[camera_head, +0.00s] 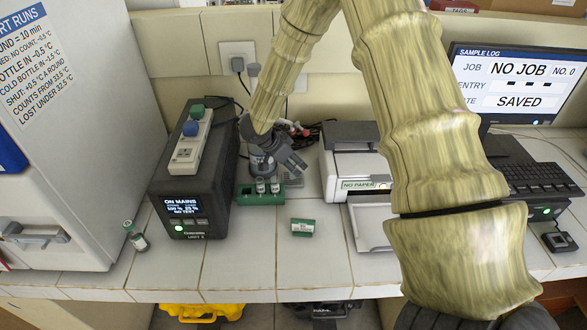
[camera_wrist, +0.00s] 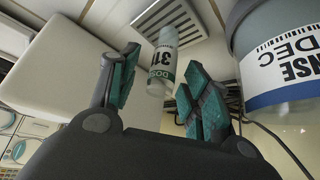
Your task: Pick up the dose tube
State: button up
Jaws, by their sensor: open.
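The dose tube (camera_wrist: 161,64) is a small pale tube with a white label reading "DOSE" and part of a number. In the wrist view it shows between the two teal-padded fingers of my gripper (camera_wrist: 160,58), with gaps visible on both sides. In the head view my gripper (camera_head: 296,162) is low at the back of the bench, behind a green rack (camera_head: 260,200). I cannot pick out the dose tube there. Two small labelled vials (camera_head: 261,186) stand in the rack.
A large labelled cylinder (camera_wrist: 282,65) stands close on the wrist view's right. A grey slotted plate (camera_wrist: 190,30) lies beyond the tube. A dark power unit (camera_head: 188,185) is left of the rack and a printer (camera_head: 352,165) right. A green block (camera_head: 302,228) and a vial (camera_head: 136,238) are in front.

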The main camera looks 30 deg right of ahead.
jog(key=c, duration=0.9)
jog(key=shift+r+b, duration=0.45)
jog(key=s+a+b, duration=0.1)
jog(key=s+a, duration=0.1)
jog(key=s, duration=0.1)
jog(key=s+a+b, duration=0.1)
jog(key=s+a, duration=0.1)
jog(key=s, duration=0.2)
jog(key=s+a+b, duration=0.2)
jog(key=s+a, duration=0.1)
jog(key=s, duration=0.1)
jog(key=shift+s+r, duration=0.15)
jog(key=shift+r, duration=0.05)
notch_tip(320, 180, up, 14)
jog(key=shift+d+f, duration=0.1)
jog(key=shift+f, duration=0.05)
